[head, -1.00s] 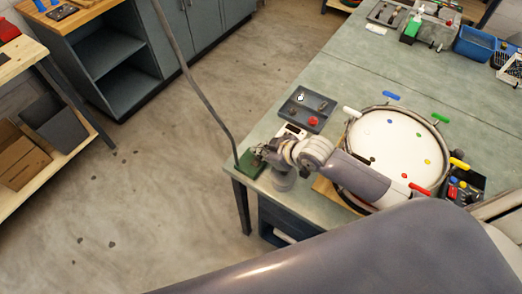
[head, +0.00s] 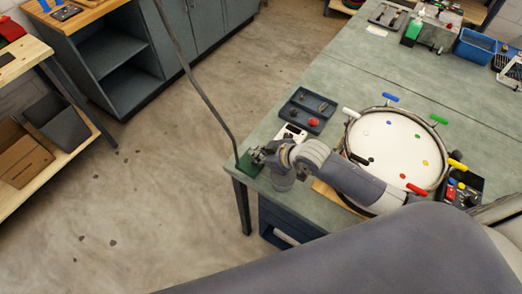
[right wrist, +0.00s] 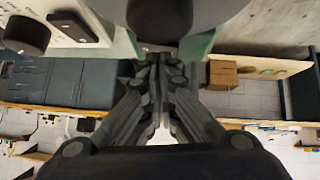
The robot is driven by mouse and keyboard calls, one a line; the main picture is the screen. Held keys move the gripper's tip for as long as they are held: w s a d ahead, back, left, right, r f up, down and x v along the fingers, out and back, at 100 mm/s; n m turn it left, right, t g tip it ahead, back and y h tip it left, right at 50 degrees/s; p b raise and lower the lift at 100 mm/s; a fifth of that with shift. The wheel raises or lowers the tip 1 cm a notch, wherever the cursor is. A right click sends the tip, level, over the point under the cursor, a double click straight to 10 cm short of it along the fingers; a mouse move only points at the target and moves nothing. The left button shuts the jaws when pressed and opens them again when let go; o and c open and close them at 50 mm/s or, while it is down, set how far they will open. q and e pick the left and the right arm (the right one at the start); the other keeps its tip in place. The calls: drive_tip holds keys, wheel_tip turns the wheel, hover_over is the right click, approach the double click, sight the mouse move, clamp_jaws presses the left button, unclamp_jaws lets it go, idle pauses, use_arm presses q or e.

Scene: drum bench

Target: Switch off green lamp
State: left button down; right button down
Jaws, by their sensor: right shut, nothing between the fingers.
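The green lamp's base (head: 247,166) sits at the table's near left corner, with its thin grey pole (head: 196,86) rising and leaning up to the left. The lamp's head is out of the head view. My right gripper (head: 257,155) is at the base, partly over it. In the right wrist view the fingers (right wrist: 160,62) are shut and empty, their tips close to a green surface (right wrist: 199,44) and a dark rounded part above. I cannot tell whether they touch it. The switch is not clearly visible. My left gripper is not in view.
A dark tray (head: 306,110) with a red piece lies behind my right forearm. A round white drum (head: 390,150) with coloured clamps stands to the right. A dark box of coloured knobs (head: 461,187) is near the right edge. The floor left of the table (head: 150,200) is clear.

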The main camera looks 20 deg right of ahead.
drive_tip(key=shift+s+a+r, duration=0.1)
drive_tip(key=shift+s, duration=0.1)
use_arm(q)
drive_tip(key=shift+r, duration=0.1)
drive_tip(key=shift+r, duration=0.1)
use_arm(e)
drive_tip(key=shift+w, duration=0.15)
